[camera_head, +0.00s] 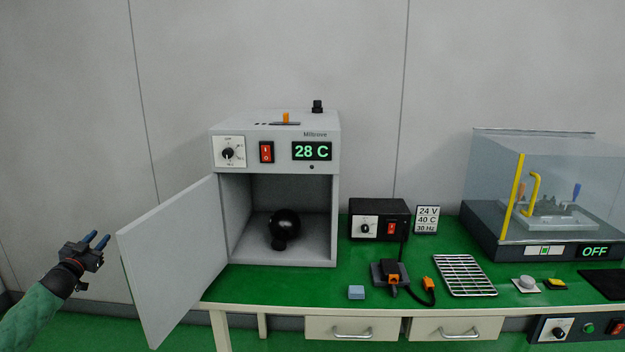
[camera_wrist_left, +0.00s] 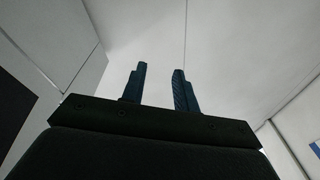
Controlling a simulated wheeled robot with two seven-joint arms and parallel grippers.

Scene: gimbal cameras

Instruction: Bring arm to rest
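My left gripper (camera_head: 97,241) is at the far left in the head view, left of the cabinet's open door and apart from it. Its two blue fingers stand apart with nothing between them. In the left wrist view the fingers (camera_wrist_left: 158,88) are also spread and empty, with pale wall behind them. My left arm (camera_head: 32,318), in a green sleeve, comes in from the lower left corner. My right gripper is in neither view.
The grey cabinet (camera_head: 228,196) reads 28 C, its door (camera_head: 175,262) swung open and a black round object (camera_head: 284,229) inside. The green bench (camera_head: 320,283) also bears a black control box (camera_head: 379,224), a wire rack (camera_head: 464,275) and a clear-hooded device (camera_head: 490,180) reading OFF.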

